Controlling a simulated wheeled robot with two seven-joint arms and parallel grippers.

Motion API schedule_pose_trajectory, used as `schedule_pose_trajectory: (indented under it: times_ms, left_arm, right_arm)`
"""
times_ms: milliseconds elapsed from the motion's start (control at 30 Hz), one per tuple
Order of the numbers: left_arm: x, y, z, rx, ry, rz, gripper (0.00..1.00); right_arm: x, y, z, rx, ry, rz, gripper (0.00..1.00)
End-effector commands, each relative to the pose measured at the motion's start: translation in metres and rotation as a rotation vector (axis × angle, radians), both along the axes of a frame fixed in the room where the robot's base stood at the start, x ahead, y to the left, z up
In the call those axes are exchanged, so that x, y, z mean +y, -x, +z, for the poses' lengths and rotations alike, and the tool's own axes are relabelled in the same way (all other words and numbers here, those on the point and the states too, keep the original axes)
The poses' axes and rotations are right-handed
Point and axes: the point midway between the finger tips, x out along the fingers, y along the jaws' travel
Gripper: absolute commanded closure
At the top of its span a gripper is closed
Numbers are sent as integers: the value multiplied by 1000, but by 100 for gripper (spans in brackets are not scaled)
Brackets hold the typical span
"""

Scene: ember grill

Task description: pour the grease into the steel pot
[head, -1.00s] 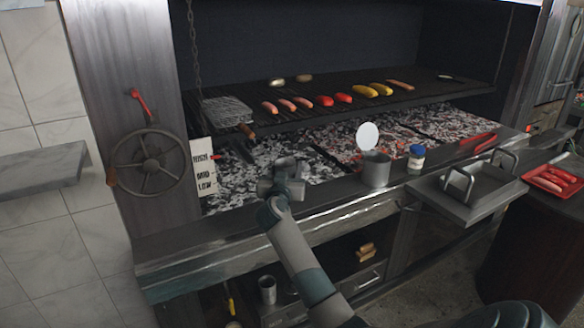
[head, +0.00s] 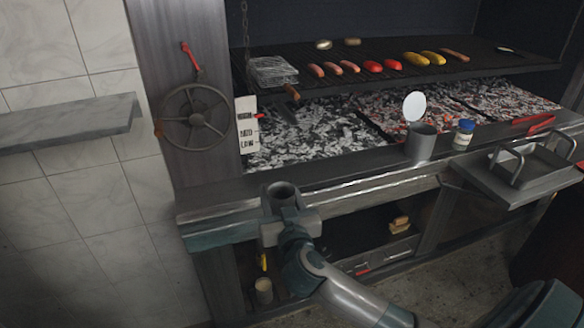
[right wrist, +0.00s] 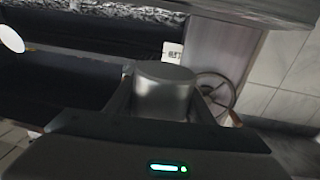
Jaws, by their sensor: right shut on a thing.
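A plain grey metal cup (head: 282,189) is held upright by my right gripper (head: 283,215), its open mouth facing up. Its inside looks dark and I cannot tell how much grease is in it. In the right wrist view the grey cup (right wrist: 164,92) sits between the two fingers, which are shut on it. The gripper is in front of the grill ledge, left of the steel pot and apart from it. The steel pot (head: 421,145) stands on the ledge with a round pale lid (head: 414,106) raised at its back. My left gripper is not in view.
A blue-capped jar (head: 463,135) stands right of the pot. A tray with handles (head: 530,165) is further right. Sausages and peppers lie on the grate (head: 470,70) above hot coals. A handwheel (head: 196,118) is on the left post. A tan-topped can (head: 263,291) is below.

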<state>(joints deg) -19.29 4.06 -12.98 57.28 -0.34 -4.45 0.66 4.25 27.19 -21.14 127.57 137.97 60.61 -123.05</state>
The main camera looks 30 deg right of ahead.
Motion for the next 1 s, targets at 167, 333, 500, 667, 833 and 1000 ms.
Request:
schedule_pose_trajectory:
  times_ms: [167, 333, 500, 667, 833, 1000]
  left_arm:
    - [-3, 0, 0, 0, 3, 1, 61]
    - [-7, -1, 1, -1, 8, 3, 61]
    - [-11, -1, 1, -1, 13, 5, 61]
    - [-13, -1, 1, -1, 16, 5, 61]
    - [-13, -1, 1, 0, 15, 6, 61]
    - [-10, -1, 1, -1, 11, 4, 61]
  right_arm:
    - [41, 39, -13, 3, 1, 100, 77]
    - [75, 78, -22, 3, 1, 190, 77]
    - [102, 116, -27, 3, 0, 267, 77]
    - [118, 141, -29, 1, 0, 314, 77]
    - [124, 152, -29, -1, -1, 335, 77]
    - [125, 154, -29, -2, -1, 337, 77]
